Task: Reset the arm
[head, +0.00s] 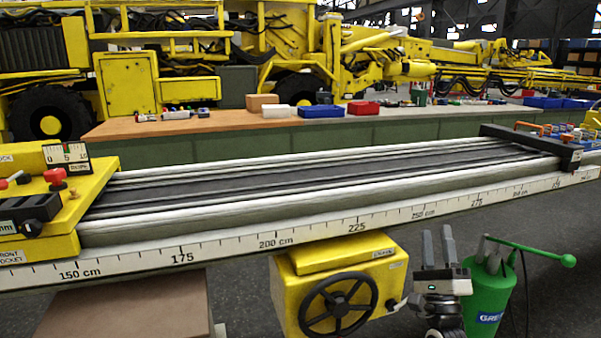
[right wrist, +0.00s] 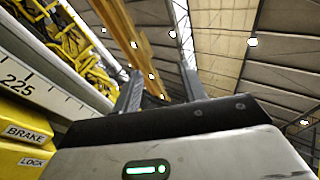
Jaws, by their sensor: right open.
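My right gripper (head: 437,248) is upright in the lower right of the head view, in front of the ruler-marked rail. Its two grey fingers point up and stand apart with nothing between them. In the right wrist view the fingers (right wrist: 158,88) also point up, toward the roof, and are empty. The gripper is just right of the yellow brake box (head: 385,280) with its black handwheel (head: 339,304), and just left of the green grease canister (head: 490,292). My left gripper is in neither view.
The long boom rail (head: 270,205) with a centimetre scale crosses the head view. A yellow block (head: 95,200) with a dial and red knobs sits at its left end. A dark crossbar (head: 530,145) lies over its right end. A workbench (head: 235,125) with bins stands behind.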

